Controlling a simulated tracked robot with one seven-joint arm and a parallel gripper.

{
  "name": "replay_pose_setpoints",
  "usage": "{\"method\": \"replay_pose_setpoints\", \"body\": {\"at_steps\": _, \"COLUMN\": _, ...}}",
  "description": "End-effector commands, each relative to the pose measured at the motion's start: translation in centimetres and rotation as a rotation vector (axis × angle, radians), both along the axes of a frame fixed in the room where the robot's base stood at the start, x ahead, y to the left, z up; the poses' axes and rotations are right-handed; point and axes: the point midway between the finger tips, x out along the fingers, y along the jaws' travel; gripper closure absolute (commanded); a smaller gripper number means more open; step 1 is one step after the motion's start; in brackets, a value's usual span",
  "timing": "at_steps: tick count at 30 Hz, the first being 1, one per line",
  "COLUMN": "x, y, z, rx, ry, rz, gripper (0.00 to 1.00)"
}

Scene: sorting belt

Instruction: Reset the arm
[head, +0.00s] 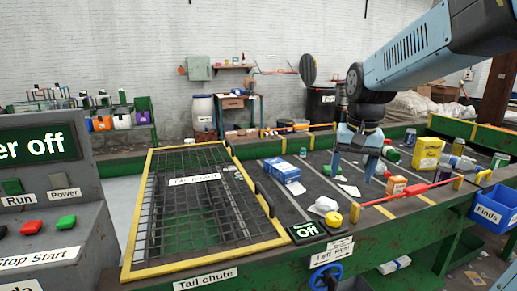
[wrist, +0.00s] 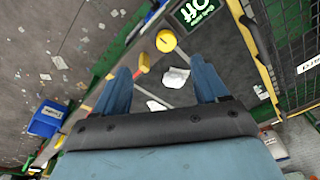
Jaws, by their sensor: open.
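My blue arm reaches in from the upper right of the head view. My gripper (head: 352,174) points down above the dark belt (head: 300,172) and its two fingers are apart with nothing between them. In the wrist view my gripper (wrist: 165,85) also shows open, with a crumpled white piece (wrist: 176,78) lying on the belt beyond the fingers. The same kind of white piece (head: 324,205) lies near the belt's front edge in the head view.
A yellow-framed mesh guard (head: 150,205) covers the left end. A yellow button (head: 333,219), red lever (head: 405,190) and blue bin (head: 492,207) line the front edge.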

Motion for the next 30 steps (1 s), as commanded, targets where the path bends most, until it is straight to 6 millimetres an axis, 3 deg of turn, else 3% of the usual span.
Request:
{"method": "replay_pose_setpoints", "body": {"at_steps": 7, "x": -5.5, "y": -0.1, "z": 1.4, "rx": -0.017, "ry": -0.134, "rz": 0.097, "gripper": 0.27}}
{"method": "replay_pose_setpoints", "body": {"at_steps": 18, "x": -12.4, "y": -0.2, "z": 1.4, "rx": -0.075, "ry": -0.309, "rz": 0.228, "gripper": 0.27}}
{"method": "replay_pose_setpoints", "body": {"at_steps": 24, "x": -13.9, "y": -0.2, "z": 1.0, "rx": -0.094, "ry": -0.351, "rz": 0.259, "gripper": 0.27}}
{"method": "replay_pose_setpoints", "body": {"at_steps": 30, "x": -14.1, "y": -0.2, "z": 0.9, "rx": -0.097, "ry": -0.356, "rz": 0.265, "gripper": 0.27}}
